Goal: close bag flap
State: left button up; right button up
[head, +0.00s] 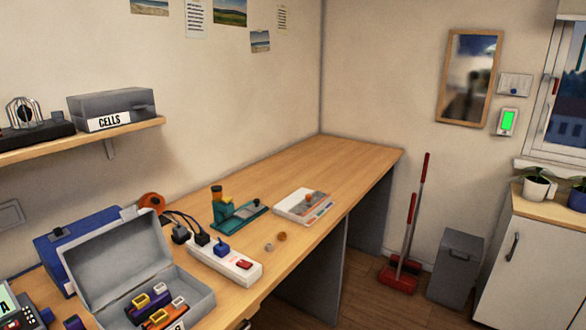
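I cannot make out a clear bag or its flap. A grey case (196,298) stands open on the workbench at the lower left, its lid (115,258) raised and leaning back. Several dark, yellow and orange pieces (150,300) lie inside it. A blue box (75,237) stands behind the lid and is partly hidden by it. Neither of my grippers shows in the head view.
The wooden workbench (358,165) holds a white power strip (225,262) with plugs, a green tool (236,212), a white tray-like box (302,206) and two small round pieces. Its far end is clear. A grey CELLS box (112,108) sits on the wall shelf.

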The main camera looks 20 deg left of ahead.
aim_at(101, 265)
jog(key=u, duration=1.6)
jog(key=i+l+u, duration=0.35)
jog(key=i+l, duration=0.05)
jog(key=l, duration=0.05)
